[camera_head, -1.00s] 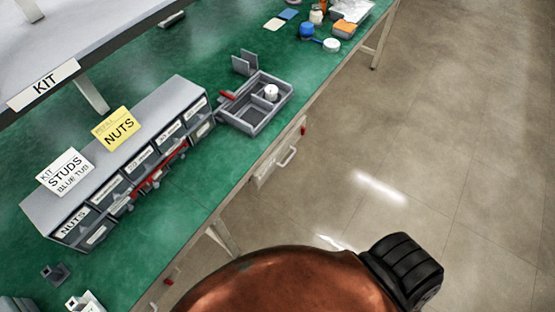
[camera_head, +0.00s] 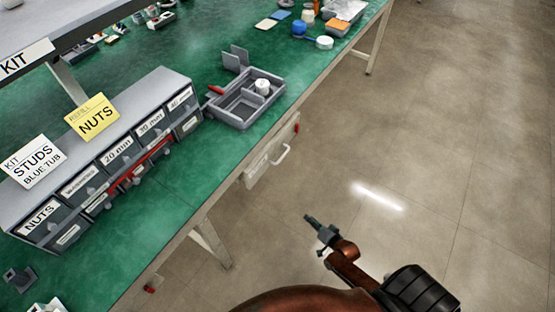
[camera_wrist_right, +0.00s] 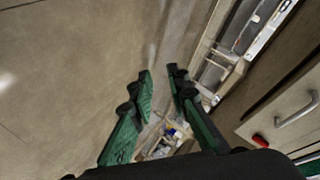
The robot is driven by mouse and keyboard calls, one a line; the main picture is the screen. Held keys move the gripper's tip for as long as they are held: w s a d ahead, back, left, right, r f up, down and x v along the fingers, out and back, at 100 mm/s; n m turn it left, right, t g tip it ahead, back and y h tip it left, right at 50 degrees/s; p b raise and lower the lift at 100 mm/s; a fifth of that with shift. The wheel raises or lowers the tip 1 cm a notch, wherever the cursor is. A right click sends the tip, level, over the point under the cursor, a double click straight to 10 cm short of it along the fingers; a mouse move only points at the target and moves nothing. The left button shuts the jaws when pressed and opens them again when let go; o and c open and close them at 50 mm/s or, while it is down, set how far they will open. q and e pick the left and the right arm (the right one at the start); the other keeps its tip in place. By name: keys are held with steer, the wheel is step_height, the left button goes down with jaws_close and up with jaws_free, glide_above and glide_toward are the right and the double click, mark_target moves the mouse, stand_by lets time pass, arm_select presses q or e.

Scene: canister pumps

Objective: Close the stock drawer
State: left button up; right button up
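A pale drawer front (camera_head: 262,165) with a light bar handle (camera_head: 282,154) and a red tab sits under the bench's front edge; I take it as the stock drawer. How far it stands out is hard to tell from above. A similar pale front (camera_wrist_right: 262,118) with handle and red tab shows at the right of the right wrist view. My right gripper (camera_head: 314,222) is over the floor, in front of and apart from the drawer. In the wrist view its green-padded fingers (camera_wrist_right: 160,75) are apart, with nothing between them. My left gripper is not in view.
The green bench (camera_head: 185,215) carries a labelled small-drawer cabinet (camera_head: 120,150), a grey divided tray (camera_head: 240,118) and several small items. A bench leg (camera_head: 212,243) stands below the front edge. The floor (camera_head: 440,150) to the right is clear.

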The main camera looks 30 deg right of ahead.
steer(key=w+r+m+t+b, duration=0.3)
steer(key=w+r+m+t, duration=0.1)
steer(key=w+r, duration=0.75)
steer(key=m+t+b, duration=0.3)
steer(key=m+t, duration=0.1)
glide_toward(283, 156)
steer(key=f+x, duration=0.1)
steer(key=x, duration=0.2)
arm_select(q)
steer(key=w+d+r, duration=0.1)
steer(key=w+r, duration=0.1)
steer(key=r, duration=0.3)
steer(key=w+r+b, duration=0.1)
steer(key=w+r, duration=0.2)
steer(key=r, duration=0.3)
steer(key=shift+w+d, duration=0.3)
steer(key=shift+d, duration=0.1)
arm_select(e)
steer(key=x, duration=0.7)
steer(key=shift+w+d+r, duration=0.15)
steer(key=shift+r, duration=0.05)
steer(key=shift+c, duration=0.3)
jaws_close()
